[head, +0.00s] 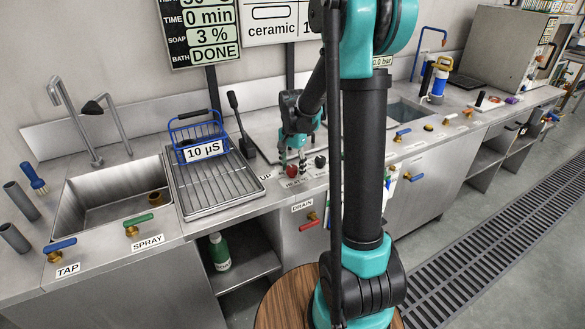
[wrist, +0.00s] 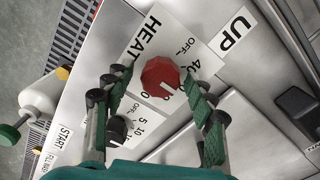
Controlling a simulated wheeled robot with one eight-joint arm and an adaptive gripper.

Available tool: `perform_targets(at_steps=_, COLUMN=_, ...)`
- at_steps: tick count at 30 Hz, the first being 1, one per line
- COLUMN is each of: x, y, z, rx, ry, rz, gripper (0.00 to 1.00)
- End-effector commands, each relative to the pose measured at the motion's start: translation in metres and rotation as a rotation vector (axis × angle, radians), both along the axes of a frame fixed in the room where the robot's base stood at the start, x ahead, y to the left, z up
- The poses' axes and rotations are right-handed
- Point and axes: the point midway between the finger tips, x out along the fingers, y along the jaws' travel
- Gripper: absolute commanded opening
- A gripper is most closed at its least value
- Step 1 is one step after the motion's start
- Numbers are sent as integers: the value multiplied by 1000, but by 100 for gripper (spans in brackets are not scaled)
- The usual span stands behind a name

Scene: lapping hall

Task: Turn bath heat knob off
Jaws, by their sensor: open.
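The red heat knob (wrist: 160,75) is faceted and sits on the counter panel beside the HEAT label (wrist: 146,38). A white mark on it faces the lower edge of the wrist view, away from the OFF print (wrist: 187,46). In the head view the red knob (head: 292,171) shows just below my gripper (head: 295,158). In the wrist view my gripper (wrist: 155,84) is open, with one green-padded finger on each side of the knob. I cannot tell whether either finger touches it.
A black knob (wrist: 117,129) with its own OFF and number scale sits close to the left finger. A red-handled DRAIN valve (head: 312,217) is on the cabinet front below. A rack (head: 215,182) and a sink (head: 112,203) lie to the left.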

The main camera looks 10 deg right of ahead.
Motion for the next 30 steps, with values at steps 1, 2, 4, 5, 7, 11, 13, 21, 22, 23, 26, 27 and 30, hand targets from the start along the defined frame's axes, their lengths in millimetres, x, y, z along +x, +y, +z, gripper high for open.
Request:
perform_targets(at_steps=1, x=0, y=0, z=0, rx=0, ry=0, rz=0, gripper=56)
perform_targets(at_steps=2, x=0, y=0, z=0, rx=0, ry=0, rz=0, gripper=56)
perform_targets(at_steps=4, x=0, y=0, z=0, rx=0, ry=0, rz=0, gripper=56)
perform_targets(at_steps=5, x=0, y=0, z=0, rx=0, ry=0, rz=0, gripper=56)
perform_targets(at_steps=7, x=0, y=0, z=0, rx=0, ry=0, rz=0, gripper=50)
perform_targets(at_steps=11, x=0, y=0, z=0, rx=0, ry=0, rz=0, gripper=33)
perform_targets(at_steps=13, x=0, y=0, z=0, rx=0, ry=0, rz=0, gripper=25)
perform_targets(at_steps=21, x=0, y=0, z=0, rx=0, ry=0, rz=2, gripper=6)
perform_targets(at_steps=22, x=0, y=0, z=0, rx=0, ry=0, rz=5, gripper=6)
perform_targets(at_steps=23, x=0, y=0, z=0, rx=0, ry=0, rz=8, gripper=6)
perform_targets(at_steps=26, x=0, y=0, z=0, rx=0, ry=0, rz=29, gripper=6)
perform_targets(at_steps=27, x=0, y=0, z=0, rx=0, ry=0, rz=42, gripper=6)
perform_targets(at_steps=30, x=0, y=0, z=0, rx=0, ry=0, rz=88, gripper=6)
